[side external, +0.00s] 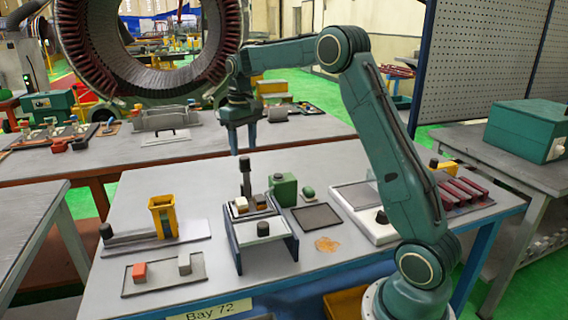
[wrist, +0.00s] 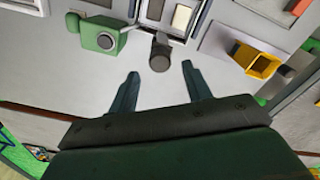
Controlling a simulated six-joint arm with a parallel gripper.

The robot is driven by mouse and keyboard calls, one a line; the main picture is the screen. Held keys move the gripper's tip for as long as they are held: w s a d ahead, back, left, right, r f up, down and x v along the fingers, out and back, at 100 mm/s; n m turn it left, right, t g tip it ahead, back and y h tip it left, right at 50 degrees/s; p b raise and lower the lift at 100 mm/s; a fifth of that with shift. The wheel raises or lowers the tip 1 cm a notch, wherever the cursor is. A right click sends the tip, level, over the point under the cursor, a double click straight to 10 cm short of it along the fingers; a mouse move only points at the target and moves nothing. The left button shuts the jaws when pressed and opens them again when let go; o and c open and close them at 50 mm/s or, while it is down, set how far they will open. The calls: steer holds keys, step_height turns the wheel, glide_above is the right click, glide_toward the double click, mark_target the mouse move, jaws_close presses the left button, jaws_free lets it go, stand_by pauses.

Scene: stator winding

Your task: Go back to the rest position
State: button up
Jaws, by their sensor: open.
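My gripper (wrist: 160,82) is open and empty in the wrist view, its two fingers apart with grey tabletop between them. In the side view my gripper (side external: 240,137) hangs pointing down above the far part of the workbench (side external: 130,205). It is higher than the black upright post (side external: 245,175) of the central fixture (side external: 265,240) and apart from it. In the wrist view the round dark top of a post (wrist: 159,58) lies just beyond the fingertips.
A yellow open-topped holder (side external: 162,217) stands left of the fixture. A green block (side external: 284,188) stands behind it. A tray with red bars (side external: 462,190) lies at the right. A large stator ring (side external: 112,75) stands behind.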

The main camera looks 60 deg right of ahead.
steer(key=shift+r, duration=0.5)
steer(key=shift+s+a+r, duration=0.1)
steer(key=shift+a+r, duration=0.05)
steer(key=s+a+r+n+t, duration=0.1)
steer(key=s+a+r, duration=0.3)
steer(key=s+a, duration=0.25)
steer(key=s+a+r+t, duration=0.2)
steer(key=s+a+r, duration=0.2)
steer(key=s+a, duration=0.25)
steer(key=s+a+f+n+t, duration=0.1)
steer(key=s+a+f, duration=0.1)
steer(key=s, duration=0.6)
steer(key=s+a+f+n+t, duration=0.1)
steer(key=s+a+f, duration=0.2)
steer(key=s, duration=0.6)
steer(key=shift+a+f+t, duration=0.2)
steer(key=shift+a+t, duration=0.1)
steer(key=shift+a, duration=0.15)
